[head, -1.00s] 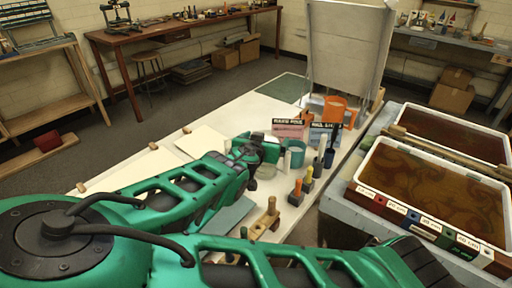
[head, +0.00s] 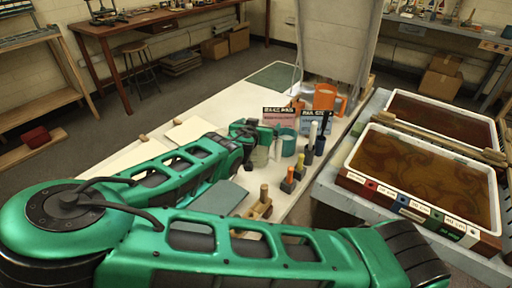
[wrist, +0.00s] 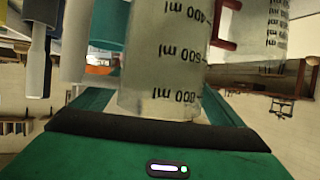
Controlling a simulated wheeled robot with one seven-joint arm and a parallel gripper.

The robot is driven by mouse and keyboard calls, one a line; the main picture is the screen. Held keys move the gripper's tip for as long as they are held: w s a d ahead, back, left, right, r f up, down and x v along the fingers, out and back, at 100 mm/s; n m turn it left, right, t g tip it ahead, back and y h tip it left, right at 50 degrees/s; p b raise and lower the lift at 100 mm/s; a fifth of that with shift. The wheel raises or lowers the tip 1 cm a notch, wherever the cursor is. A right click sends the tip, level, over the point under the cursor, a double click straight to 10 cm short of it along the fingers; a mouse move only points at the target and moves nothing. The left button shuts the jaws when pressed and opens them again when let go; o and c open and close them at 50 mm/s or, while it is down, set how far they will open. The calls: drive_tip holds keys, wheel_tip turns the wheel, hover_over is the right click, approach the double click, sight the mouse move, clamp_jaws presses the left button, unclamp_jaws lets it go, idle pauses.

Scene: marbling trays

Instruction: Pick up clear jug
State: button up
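The clear jug (wrist: 165,60) fills the middle of the wrist view, see-through, with dark ml marks that read upside down. In the head view the jug (head: 260,157) is small and stands on the white table, partly behind my gripper. My gripper (head: 248,148) is right at the jug, at the end of my green arm. In the wrist view the jug's edge meets the black strip of the gripper body, close or touching; I cannot tell which. The fingertips are not clearly seen, so I cannot tell whether they are open or shut on it.
Another marked clear vessel (wrist: 272,28) shows in the wrist view. Trays (head: 352,158) of brown liquid stand at right.

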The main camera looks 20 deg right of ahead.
drive_tip(key=shift+r, duration=0.1)
drive_tip(key=c, duration=2.1)
drive_tip(key=shift+s+r, duration=0.1)
